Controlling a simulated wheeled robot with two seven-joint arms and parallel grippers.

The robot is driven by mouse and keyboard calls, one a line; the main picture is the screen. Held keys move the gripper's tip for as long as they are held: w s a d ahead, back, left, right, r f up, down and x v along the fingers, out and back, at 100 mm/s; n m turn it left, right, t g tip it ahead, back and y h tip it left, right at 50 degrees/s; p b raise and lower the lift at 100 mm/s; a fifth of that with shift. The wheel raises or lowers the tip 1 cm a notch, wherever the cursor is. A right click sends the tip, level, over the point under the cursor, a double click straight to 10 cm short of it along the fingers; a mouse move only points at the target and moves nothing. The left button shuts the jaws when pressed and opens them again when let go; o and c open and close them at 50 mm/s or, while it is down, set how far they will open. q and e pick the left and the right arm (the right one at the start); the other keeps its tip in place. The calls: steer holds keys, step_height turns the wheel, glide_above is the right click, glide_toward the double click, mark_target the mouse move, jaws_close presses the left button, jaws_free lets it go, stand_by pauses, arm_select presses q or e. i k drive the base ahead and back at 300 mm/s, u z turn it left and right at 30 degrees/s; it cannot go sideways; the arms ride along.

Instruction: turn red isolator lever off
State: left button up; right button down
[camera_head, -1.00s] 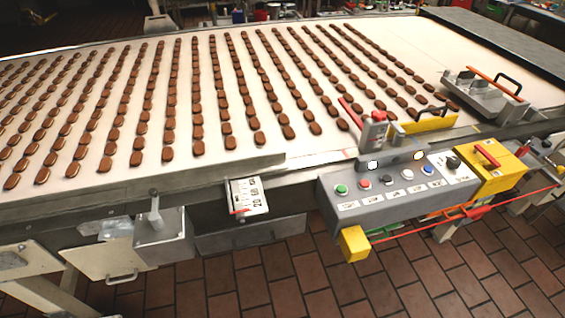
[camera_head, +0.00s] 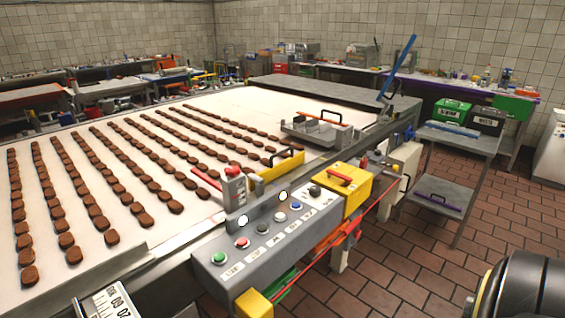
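A yellow box (camera_head: 356,191) with a red lever (camera_head: 340,178) on its top stands at the far end of the grey control panel, and looks like the isolator. The lever lies along the box top; its on or off marking is too small to read. A second, longer red lever (camera_head: 207,180) sticks out to the left from a small grey block (camera_head: 235,187) at the belt's edge. Neither of my grippers is in view. A dark rounded part at the lower right seems to be my own arm.
The grey control panel (camera_head: 262,250) carries several coloured buttons, with a yellow block (camera_head: 254,304) at its near end. A conveyor (camera_head: 140,128) with rows of brown biscuits fills the left. A grey shelf cart (camera_head: 446,190) stands at the right. The tiled floor (camera_head: 410,265) between is clear.

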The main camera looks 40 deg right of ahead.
mark_target(330, 172)
steer(key=z, duration=1.8)
